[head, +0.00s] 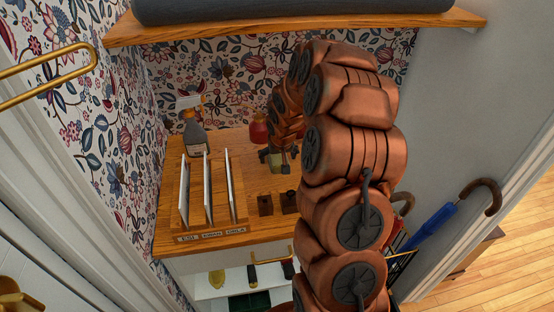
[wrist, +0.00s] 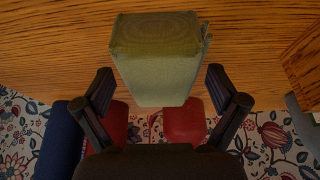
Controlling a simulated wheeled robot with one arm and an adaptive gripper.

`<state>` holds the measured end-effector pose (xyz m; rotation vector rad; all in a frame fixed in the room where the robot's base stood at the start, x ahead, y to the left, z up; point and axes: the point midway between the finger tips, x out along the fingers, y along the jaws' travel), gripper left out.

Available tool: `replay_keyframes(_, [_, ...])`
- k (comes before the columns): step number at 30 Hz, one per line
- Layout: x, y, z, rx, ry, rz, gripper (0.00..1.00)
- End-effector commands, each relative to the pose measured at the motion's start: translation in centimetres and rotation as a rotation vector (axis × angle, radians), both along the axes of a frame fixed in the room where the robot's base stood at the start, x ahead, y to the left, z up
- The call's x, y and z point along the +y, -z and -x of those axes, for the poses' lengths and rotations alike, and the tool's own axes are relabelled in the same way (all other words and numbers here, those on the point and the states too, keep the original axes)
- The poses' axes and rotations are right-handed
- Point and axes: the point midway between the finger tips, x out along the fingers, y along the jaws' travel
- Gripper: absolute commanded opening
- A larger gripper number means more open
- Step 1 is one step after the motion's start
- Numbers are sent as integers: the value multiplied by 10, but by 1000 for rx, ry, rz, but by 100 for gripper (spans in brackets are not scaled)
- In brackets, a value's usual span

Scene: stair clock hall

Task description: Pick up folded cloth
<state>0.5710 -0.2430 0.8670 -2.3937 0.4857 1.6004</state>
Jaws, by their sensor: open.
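The folded cloth (wrist: 158,60) is a pale green, thick block in the wrist view, standing on the wood-grain surface. My gripper (wrist: 159,84) is open, with one dark finger on each side of the cloth and a visible gap at both sides. The fingertips reach alongside the cloth's lower part in the picture. In the head view my gripper (head: 279,160) is small and low over the wooden shelf, and the arm hides much around it. A small greenish patch of the cloth (head: 263,156) seems to show beside the fingers.
A spray bottle (head: 195,138) and a red object (head: 259,131) stand near the back wall. A letter rack (head: 183,222) with upright white panels is at left. Small dark wooden blocks (head: 265,205) sit in front. An upper shelf (head: 290,29) overhangs. A blue umbrella (head: 428,228) leans at right.

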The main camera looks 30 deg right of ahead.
Motion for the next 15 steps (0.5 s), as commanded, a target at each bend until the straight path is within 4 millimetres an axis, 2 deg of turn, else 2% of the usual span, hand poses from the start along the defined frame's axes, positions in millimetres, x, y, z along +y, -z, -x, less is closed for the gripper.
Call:
replay_keyframes(2, [0, 0, 0, 0, 0, 0, 95])
replay_keyframes(15, [0, 0, 0, 0, 0, 0, 49])
